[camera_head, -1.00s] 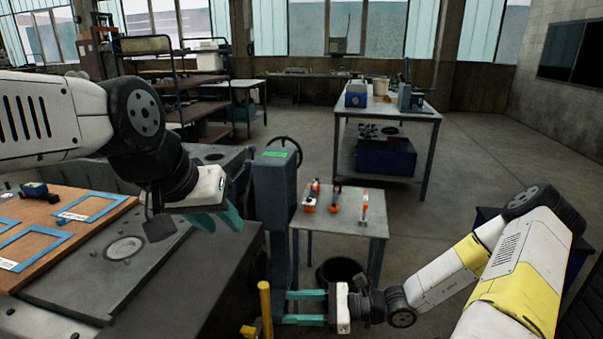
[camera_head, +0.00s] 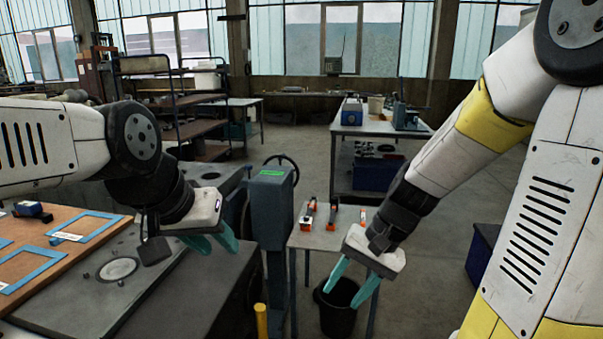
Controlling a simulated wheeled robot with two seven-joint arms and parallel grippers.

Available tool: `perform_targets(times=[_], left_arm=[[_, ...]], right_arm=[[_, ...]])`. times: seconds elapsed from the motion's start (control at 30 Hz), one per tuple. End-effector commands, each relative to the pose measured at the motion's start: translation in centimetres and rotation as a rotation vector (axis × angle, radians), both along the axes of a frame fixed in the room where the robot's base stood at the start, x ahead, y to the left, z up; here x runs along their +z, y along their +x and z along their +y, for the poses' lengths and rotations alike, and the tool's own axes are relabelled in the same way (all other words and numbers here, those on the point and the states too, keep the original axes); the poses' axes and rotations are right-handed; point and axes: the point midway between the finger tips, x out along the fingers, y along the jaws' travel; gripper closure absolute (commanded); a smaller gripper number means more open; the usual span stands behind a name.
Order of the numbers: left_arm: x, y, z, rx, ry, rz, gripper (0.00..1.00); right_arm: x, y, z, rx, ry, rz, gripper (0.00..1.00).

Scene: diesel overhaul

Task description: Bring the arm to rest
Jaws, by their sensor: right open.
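My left gripper (camera_head: 214,243) has teal fingers and hangs at the left, over the right edge of the dark grey machine block (camera_head: 165,290). Its fingers look spread, with nothing seen between them. My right gripper (camera_head: 352,284) points down and left at the lower centre. Its two teal fingers are apart and empty, in front of the small grey table and above the black bucket (camera_head: 337,312) in the picture. My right arm (camera_head: 460,150) fills the right side and rises to the upper right.
Orange-and-black tools (camera_head: 309,212) lie on the small grey table (camera_head: 310,239). A blue-grey post (camera_head: 271,210) with a green label stands left of it. A wooden board (camera_head: 95,235) with blue frames lies at left. A workbench (camera_head: 385,130) stands behind; floor between is clear.

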Motion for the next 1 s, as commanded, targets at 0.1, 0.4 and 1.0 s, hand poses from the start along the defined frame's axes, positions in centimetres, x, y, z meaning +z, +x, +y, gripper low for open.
perform_targets(times=[0.1,0.4,1.0], left_arm=[[0.0,0.0,0.0,0.000,0.000,0.000,0.64],[0.0,0.0,0.0,0.000,0.000,0.000,0.64],[0.0,0.0,0.0,0.000,0.000,0.000,0.64]], right_arm=[[3.3,-0.6,-0.9,0.064,-0.085,-0.136,0.54],[10.8,-3.0,-3.5,0.173,-0.254,-0.455,0.54],[14.4,-4.8,-5.3,0.208,-0.326,-0.631,0.64]])
